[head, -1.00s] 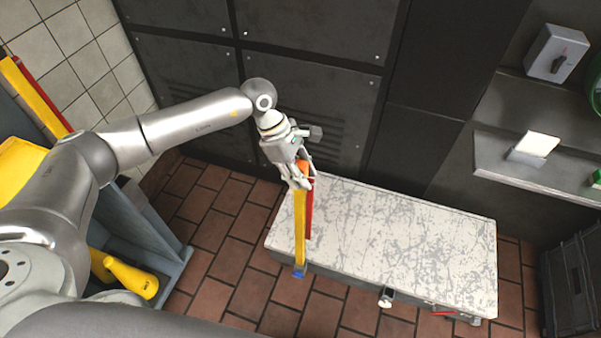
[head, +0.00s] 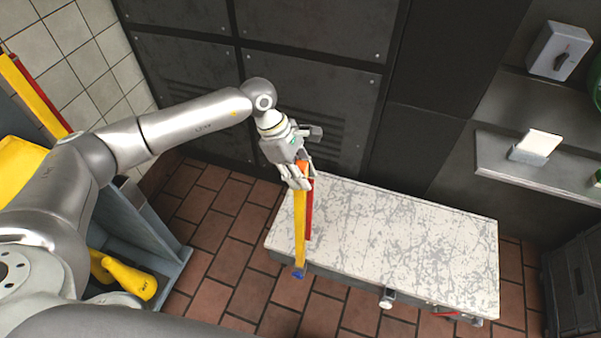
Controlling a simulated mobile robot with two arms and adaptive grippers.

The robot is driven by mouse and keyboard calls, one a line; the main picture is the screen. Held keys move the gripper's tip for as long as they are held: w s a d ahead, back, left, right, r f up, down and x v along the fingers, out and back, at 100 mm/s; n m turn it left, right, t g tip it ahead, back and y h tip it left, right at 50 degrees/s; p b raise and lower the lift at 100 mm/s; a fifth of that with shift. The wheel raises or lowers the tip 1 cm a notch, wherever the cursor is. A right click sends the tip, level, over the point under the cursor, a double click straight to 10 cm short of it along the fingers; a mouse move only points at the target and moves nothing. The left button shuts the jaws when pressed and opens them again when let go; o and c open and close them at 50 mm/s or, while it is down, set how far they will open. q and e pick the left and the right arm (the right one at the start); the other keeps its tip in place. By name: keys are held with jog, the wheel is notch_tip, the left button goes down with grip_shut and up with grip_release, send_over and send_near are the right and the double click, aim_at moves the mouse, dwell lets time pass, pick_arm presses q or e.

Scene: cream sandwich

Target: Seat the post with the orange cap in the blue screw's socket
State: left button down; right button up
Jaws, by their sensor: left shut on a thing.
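The post (head: 300,228) is long, yellow on one face and red on the other, with an orange cap (head: 302,166) at its top. My left gripper (head: 299,175) is shut on the post near the orange cap. The post hangs down at the left part of the white scuffed bench (head: 400,235), crossing its front edge in the picture. The blue screw (head: 299,275) shows right at the post's lower end. I cannot tell whether the post's end is in the socket or just in front of it. My right gripper is not in view.
A silver round fitting (head: 387,299) and a red-handled part (head: 446,313) stick out from the bench's front. A grey-blue rack with yellow items (head: 132,279) stands at the left. A shelf (head: 535,170) is on the wall at right. The bench top is otherwise clear.

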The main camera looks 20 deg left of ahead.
aim_at(306, 208)
pick_arm(q)
jog(key=shift+f+b, duration=4.55)
jog(key=shift+f, duration=0.5)
jog(key=c, duration=1.1)
grip_release()
jog(key=shift+f, duration=0.1)
jog(key=v, duration=1.2)
jog(key=shift+s, duration=0.1)
